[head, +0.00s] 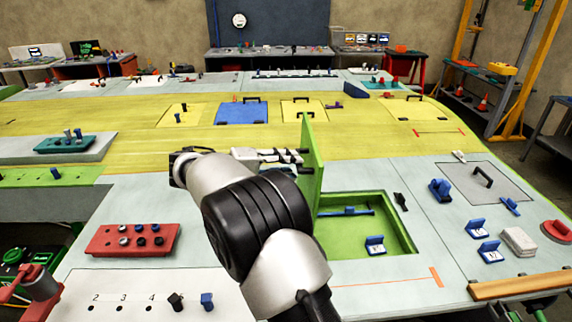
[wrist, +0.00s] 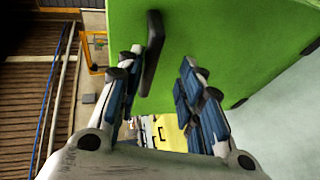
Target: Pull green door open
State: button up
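The green door (head: 313,150) stands raised, roughly upright, at the left side of a green recess. In the head view I see it nearly edge-on. It fills the upper right of the wrist view (wrist: 230,40), with a black bar handle (wrist: 151,55) on its face. My gripper (head: 290,157) is at the left side of the door. In the wrist view my gripper (wrist: 162,62) has its fingers spread apart. The handle appears in the gap, close to the left finger; I cannot tell whether they touch. The fingers are not closed around it.
The open green recess (head: 400,235) holds a blue bar (head: 345,211) and a blue-and-white block (head: 375,246). A red tray (head: 132,240) sits on the left. Yellow panels with black handles, and a blue panel (head: 242,111), lie beyond the door.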

jog(key=shift+r, duration=0.1)
dwell(0.3)
jog(key=v, duration=1.2)
